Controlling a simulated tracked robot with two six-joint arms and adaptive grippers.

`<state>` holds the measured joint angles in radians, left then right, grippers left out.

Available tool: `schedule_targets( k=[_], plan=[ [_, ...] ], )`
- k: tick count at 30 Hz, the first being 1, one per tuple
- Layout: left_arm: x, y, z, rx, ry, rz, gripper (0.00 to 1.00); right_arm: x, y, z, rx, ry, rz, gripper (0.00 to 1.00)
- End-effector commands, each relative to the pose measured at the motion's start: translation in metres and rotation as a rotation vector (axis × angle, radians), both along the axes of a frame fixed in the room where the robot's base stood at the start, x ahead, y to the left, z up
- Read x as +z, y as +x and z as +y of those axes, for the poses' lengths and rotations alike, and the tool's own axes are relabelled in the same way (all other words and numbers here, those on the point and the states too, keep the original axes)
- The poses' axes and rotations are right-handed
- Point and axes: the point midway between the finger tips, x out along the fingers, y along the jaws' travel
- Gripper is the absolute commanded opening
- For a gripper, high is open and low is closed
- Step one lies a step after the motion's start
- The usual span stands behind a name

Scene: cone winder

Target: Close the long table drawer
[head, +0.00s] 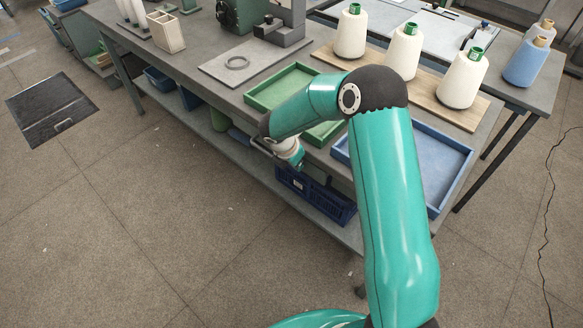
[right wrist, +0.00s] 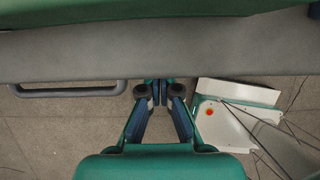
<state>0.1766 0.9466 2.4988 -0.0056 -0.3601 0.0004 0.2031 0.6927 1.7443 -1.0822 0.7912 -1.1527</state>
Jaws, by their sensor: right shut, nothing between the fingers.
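The long grey table edge (right wrist: 100,52) runs across the top of the right wrist view. A grey bar handle (right wrist: 68,89) sticks out from under it, left of my fingers; in the head view it seems to show just left of my wrist. I cannot tell from these frames how far the drawer stands out, as my arm covers part of the table front. My right gripper (right wrist: 161,92) is shut and empty, its tips close to the grey edge and right of the handle, apart from it. My left gripper is not in view.
A green tray (head: 262,103) and a blue tray (head: 452,148) lie on the table near its front. White yarn cones (head: 462,80) stand on a wooden board behind. A dark blue crate (head: 327,203) sits on the lower shelf. The floor in front is clear.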

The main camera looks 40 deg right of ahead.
Motion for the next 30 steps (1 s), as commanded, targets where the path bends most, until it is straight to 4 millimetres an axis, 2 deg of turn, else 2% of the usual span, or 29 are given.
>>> schedule_targets(
  k=[1, 8, 11, 16, 24, 30],
  plan=[
    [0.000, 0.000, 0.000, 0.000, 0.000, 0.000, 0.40, 0.002, 0.001, -0.007, -0.005, -0.014, -0.004, 0.00],
    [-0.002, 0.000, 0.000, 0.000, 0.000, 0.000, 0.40, 0.002, 0.000, -0.004, -0.006, -0.014, -0.004, 0.00],
    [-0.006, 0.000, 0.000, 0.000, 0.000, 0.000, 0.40, 0.001, -0.001, 0.007, -0.003, -0.012, -0.006, 0.00],
    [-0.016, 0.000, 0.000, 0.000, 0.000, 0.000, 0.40, -0.001, -0.006, 0.039, 0.003, -0.008, -0.003, 0.00],
    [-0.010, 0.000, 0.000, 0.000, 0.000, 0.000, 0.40, 0.057, -0.010, 0.063, 0.001, -0.005, -0.007, 0.00],
    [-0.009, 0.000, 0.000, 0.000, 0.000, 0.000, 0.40, 0.084, -0.013, 0.074, 0.001, -0.004, -0.004, 0.00]
  ],
)
